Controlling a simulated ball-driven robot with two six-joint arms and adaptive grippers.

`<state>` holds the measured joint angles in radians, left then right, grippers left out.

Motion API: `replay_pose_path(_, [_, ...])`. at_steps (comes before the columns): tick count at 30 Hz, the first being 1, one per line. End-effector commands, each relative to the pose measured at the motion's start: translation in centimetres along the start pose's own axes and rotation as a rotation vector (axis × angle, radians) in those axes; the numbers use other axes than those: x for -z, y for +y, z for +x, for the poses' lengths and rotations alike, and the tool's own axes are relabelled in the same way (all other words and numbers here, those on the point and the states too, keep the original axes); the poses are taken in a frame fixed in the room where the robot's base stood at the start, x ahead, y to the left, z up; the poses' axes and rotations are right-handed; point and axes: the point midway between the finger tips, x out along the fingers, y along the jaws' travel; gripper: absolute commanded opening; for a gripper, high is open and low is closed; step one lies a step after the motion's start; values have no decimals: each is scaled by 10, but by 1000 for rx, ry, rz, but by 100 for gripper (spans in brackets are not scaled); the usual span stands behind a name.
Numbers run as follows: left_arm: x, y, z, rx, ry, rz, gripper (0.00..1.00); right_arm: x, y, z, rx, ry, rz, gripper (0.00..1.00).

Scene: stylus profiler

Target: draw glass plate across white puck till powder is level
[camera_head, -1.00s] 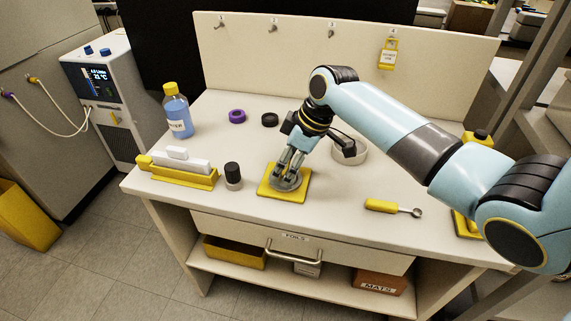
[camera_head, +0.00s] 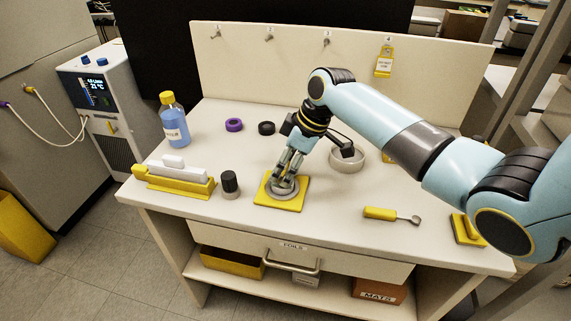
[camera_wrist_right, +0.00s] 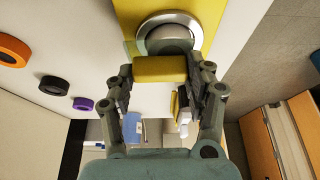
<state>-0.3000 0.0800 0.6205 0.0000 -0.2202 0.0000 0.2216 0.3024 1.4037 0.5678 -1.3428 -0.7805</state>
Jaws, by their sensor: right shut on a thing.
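The puck (camera_head: 281,190) is a round grey-white disc with a metal rim on a yellow mat (camera_head: 291,205). In the right wrist view the puck (camera_wrist_right: 169,36) lies just beyond the fingertips, partly covered. My right gripper (camera_head: 290,172) is low over the puck's far side. In the wrist view it (camera_wrist_right: 160,85) is shut on a yellow bar (camera_wrist_right: 160,69), seemingly the glass plate's grip. The clear pane itself is hard to make out, and I cannot tell how level the powder is. My left gripper is not in view.
A black-capped jar (camera_head: 230,184) and a yellow rack with white pieces (camera_head: 178,182) stand left of the mat. Behind are a water bottle (camera_head: 173,122), purple ring (camera_head: 234,125), black ring (camera_head: 266,128) and pale dish (camera_head: 347,160). A yellow-handled scoop (camera_head: 382,214) lies right.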

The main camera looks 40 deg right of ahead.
Motion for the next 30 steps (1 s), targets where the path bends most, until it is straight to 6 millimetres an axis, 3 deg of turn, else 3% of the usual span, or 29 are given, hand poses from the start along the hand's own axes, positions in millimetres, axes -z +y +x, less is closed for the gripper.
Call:
replay_pose_path(16, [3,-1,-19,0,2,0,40,0,-24,-1,2,-1,1,0])
replay_pose_path(30, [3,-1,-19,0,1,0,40,0,-25,0,0,0,0,0])
